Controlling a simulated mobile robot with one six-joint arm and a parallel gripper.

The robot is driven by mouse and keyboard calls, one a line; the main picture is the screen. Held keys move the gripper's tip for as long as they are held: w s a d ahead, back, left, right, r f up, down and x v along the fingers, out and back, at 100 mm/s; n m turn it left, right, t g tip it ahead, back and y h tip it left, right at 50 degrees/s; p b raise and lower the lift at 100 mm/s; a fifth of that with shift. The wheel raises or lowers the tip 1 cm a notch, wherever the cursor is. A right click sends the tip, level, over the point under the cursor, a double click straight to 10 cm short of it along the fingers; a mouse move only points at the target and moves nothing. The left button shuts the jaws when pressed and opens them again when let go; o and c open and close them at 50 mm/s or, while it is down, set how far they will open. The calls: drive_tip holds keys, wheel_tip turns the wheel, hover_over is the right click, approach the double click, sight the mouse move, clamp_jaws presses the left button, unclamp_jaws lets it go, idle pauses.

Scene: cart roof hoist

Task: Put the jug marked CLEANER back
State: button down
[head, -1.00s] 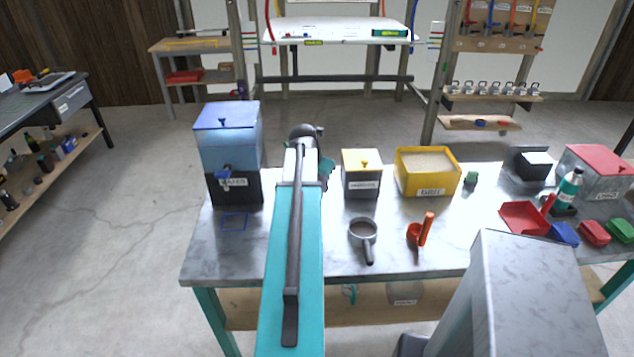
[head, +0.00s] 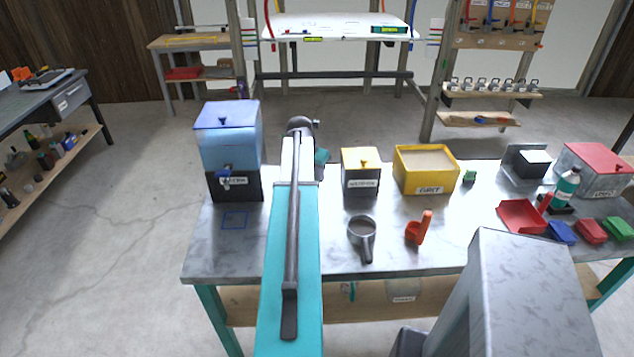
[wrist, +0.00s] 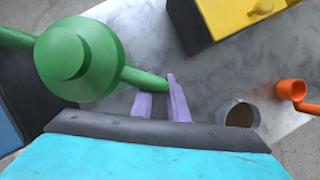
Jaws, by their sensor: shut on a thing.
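My gripper (wrist: 162,98) has its pale purple fingers closed on the thin handle of a green round-topped vessel (wrist: 78,58). The vessel has a knob on top and an arm or spout reaching left. No lettering shows on it, so I cannot tell whether it is marked CLEANER. In the head view my arm hides most of it; a small green-teal part (head: 321,157) shows just right of the arm's end. The held vessel appears above the grey tabletop.
On the table (head: 270,265) stand a blue dispenser (head: 230,140), a black-and-yellow box (head: 361,180), a yellow GRIT bin (head: 425,187), a grey cup (head: 361,235) and an orange scoop (head: 418,230). A blue outlined square (head: 234,220) lies empty at left. A teal bottle (head: 566,188) stands at right.

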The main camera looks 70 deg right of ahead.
sight(316, 179)
drive_tip(key=shift+f+p, duration=0.75)
drive_tip(key=shift+f, duration=0.95)
drive_tip(key=c, duration=1.7)
unclamp_jaws()
drive_tip(key=shift+f, duration=0.15)
drive_tip(key=shift+r, duration=0.25)
drive_tip(key=shift+b+v, duration=1.3)
drive_tip(key=shift+v, duration=4.65)
